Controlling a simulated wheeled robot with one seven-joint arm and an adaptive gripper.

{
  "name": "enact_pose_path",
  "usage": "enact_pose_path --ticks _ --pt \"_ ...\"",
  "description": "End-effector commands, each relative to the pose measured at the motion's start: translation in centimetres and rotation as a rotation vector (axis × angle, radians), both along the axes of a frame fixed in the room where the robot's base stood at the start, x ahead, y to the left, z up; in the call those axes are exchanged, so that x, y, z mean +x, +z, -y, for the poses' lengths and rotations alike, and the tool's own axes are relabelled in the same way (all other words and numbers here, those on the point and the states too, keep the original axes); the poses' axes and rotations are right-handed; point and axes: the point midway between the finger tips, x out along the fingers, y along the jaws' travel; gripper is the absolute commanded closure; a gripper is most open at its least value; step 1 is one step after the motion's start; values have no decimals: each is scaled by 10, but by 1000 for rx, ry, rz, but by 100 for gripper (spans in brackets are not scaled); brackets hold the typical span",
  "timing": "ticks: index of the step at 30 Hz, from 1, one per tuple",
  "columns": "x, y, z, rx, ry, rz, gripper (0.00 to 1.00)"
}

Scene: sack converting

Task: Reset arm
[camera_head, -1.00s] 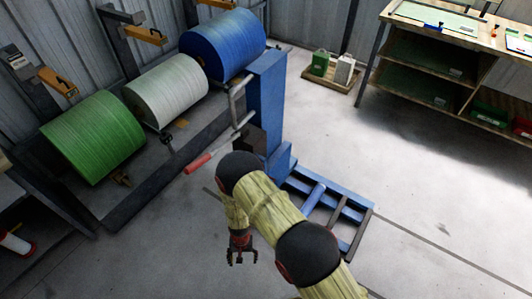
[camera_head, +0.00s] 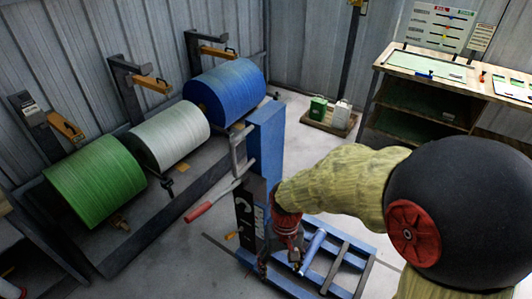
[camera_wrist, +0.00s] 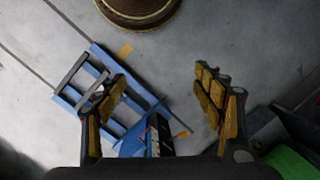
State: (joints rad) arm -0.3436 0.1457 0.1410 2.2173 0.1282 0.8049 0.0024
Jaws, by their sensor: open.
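My gripper (camera_head: 283,262) hangs at the end of my arm in the head view, in front of the blue lift frame (camera_head: 265,150). In the wrist view my gripper (camera_wrist: 163,95) shows two fingers with yellow pads spread wide apart. Nothing is between the pads. The blue frame's base (camera_wrist: 98,85) and its post lie on the floor side beyond the fingers. Whether my gripper touches the frame is not clear, but it appears apart from it.
A green roll (camera_head: 95,182), a white roll (camera_head: 168,128) and a blue roll (camera_head: 226,88) sit on a rack at left. A red-handled lever (camera_head: 200,211) sticks out from the blue frame. A workbench (camera_head: 385,62) stands at back right.

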Motion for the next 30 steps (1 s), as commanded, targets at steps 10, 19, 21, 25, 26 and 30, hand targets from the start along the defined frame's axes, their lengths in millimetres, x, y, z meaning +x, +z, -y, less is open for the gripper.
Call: enact_pose_path --ticks 10,19,21,25,26,30 --pt "-39 107 69 -11 -36 170 32" --pt "-62 181 111 -2 -118 402 32" --pt "-66 199 119 4 -144 463 32" --pt "-71 233 131 13 -188 573 32" --pt "-71 240 133 14 -197 594 32" --pt "-75 260 142 12 -232 659 32"
